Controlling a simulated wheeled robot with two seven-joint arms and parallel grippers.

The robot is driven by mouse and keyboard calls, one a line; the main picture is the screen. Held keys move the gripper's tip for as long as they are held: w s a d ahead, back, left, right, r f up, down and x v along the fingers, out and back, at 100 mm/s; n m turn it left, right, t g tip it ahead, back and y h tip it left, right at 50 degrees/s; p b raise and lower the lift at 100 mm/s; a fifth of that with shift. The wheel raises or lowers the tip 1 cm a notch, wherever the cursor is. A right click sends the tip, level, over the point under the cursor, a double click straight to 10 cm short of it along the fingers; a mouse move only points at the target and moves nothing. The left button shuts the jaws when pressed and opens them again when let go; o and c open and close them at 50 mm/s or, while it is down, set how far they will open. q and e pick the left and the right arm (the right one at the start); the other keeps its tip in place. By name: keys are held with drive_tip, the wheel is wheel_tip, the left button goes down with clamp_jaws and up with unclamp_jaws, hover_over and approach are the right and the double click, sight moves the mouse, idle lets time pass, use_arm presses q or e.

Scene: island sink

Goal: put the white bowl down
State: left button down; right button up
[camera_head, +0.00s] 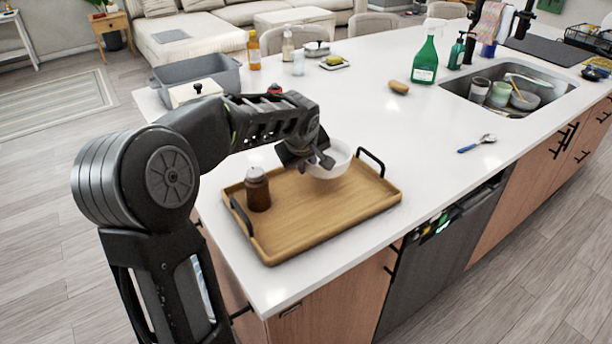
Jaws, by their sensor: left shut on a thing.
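The white bowl (334,164) is at the far edge of a wooden tray (318,213) on the white island top. My left gripper (322,163) is shut on the bowl's near left rim and hides part of it. The bowl looks upright, over the tray's back part. I cannot tell whether its base touches the tray. My right gripper is not in view.
A brown shaker (258,190) stands on the tray's left part. A grey bin (197,75) is behind my arm. The counter front right of the tray is clear.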

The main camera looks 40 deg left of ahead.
use_arm(q)
wheel_tip(320, 180, down, 4)
drive_tip(key=shift+r, duration=0.15)
idle(0.3)
drive_tip(key=c, duration=1.4)
unclamp_jaws()
drive_tip(key=shift+o, duration=0.2)
